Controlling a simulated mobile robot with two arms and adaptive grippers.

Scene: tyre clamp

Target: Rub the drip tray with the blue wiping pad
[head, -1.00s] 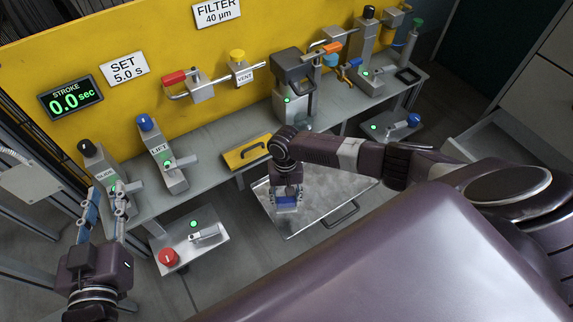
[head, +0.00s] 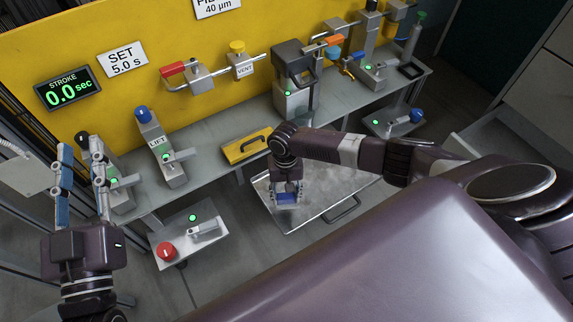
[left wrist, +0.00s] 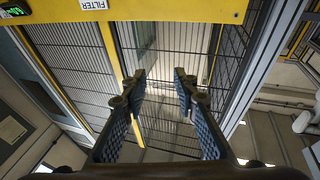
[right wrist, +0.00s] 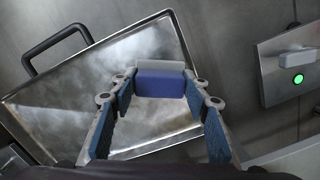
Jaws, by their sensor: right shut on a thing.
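The drip tray (head: 325,196) is a shallow metal tray with cloudy smears, below the bench front. It fills much of the right wrist view (right wrist: 60,110). My right gripper (head: 287,193) is over the tray's left part, shut on the blue wiping pad (head: 287,198). The pad (right wrist: 162,84) sits between its fingertips with a pale grey block behind it. I cannot tell whether the pad touches the tray. My left gripper (head: 80,155) is open and empty, raised at the far left; its spread fingers (left wrist: 158,85) show in the left wrist view.
The grey bench (head: 215,130) runs behind the tray with valves and levers. A yellow lidded box (head: 245,147) sits at its front edge. A panel with a red button (head: 167,250) stands left of the tray. A black handle (head: 343,210) is on the tray's near edge.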

